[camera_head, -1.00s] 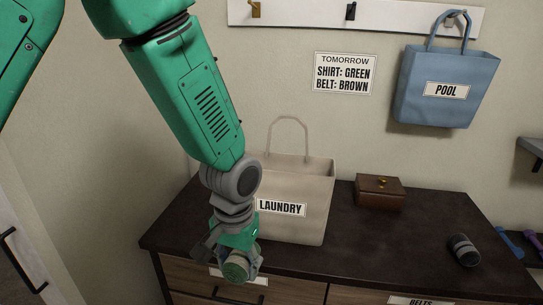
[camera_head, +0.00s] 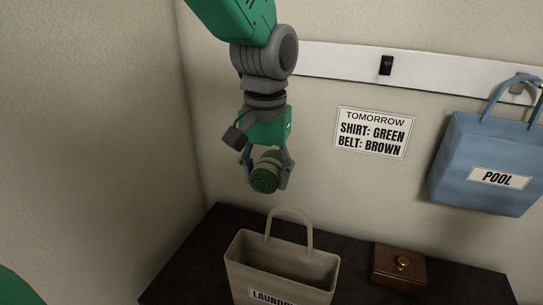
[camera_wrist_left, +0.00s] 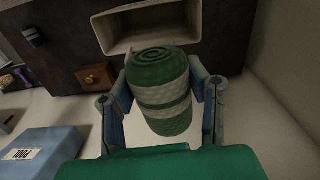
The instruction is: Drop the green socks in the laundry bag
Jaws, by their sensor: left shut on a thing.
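The green socks (camera_head: 265,181) are a rolled bundle with pale stripes. My left gripper (camera_head: 266,170) is shut on them and holds them in the air, above and slightly left of the laundry bag's handle. In the left wrist view the sock roll (camera_wrist_left: 160,92) sits between the two fingers. The laundry bag (camera_head: 284,270) is beige with an open top and an upright handle, and stands on the dark dresser top. Its open mouth (camera_wrist_left: 148,35) shows beyond the socks in the left wrist view. My right gripper is not in view.
A small brown wooden box (camera_head: 398,268) stands right of the bag. A blue pool bag (camera_head: 486,165) hangs from the white hook rail (camera_head: 340,68). A wall sign (camera_head: 373,133) reads shirt green, belt brown. A dark rolled item (camera_wrist_left: 34,36) lies farther along the dresser (camera_head: 196,260).

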